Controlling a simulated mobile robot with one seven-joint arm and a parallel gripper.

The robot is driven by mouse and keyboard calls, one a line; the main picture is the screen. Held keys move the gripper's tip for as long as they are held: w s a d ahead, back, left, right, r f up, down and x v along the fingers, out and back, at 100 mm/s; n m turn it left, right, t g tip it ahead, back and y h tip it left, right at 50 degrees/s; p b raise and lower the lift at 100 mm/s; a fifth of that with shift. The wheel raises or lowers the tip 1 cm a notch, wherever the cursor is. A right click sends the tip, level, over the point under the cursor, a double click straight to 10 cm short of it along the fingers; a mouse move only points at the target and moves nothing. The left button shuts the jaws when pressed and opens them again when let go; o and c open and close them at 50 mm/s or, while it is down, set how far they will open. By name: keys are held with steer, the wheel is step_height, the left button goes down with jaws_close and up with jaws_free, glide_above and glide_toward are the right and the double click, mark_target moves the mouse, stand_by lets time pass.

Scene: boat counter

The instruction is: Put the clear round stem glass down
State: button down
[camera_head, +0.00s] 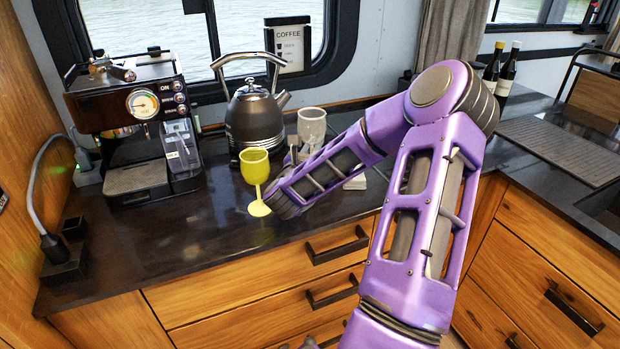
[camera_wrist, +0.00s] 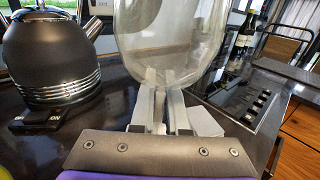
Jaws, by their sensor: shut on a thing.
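The clear round stem glass (camera_wrist: 166,45) stands upright between the fingers of my gripper (camera_wrist: 163,92) in the wrist view. The fingers are shut on its lower part, under the round bowl. In the head view the glass (camera_head: 312,124) shows above and behind my purple arm, right of the kettle. My arm hides its lower part there, and the fingertips are mostly hidden too. The foot of the glass is hidden, so I cannot tell whether it touches the dark counter (camera_head: 190,235).
A yellow goblet (camera_head: 255,165) stands close left of my wrist. The dark kettle (camera_head: 254,120) is behind it, and a coffee machine (camera_head: 135,120) stands further left. A white item (camera_head: 355,183) lies right of my wrist. Two bottles (camera_head: 500,75) stand at the far right. The front left counter is clear.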

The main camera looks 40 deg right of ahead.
steer(key=shift+f, duration=3.6)
steer(key=shift+f+b, duration=0.2)
steer(key=shift+b, duration=0.25)
steer(key=c, duration=0.9)
jaws_free()
steer(key=shift+r, duration=0.1)
steer(key=shift+r+p, duration=0.2)
steer(key=shift+p, duration=0.15)
steer(key=b+v, duration=0.1)
steer(key=v, duration=1.1)
steer(key=shift+f, duration=0.1)
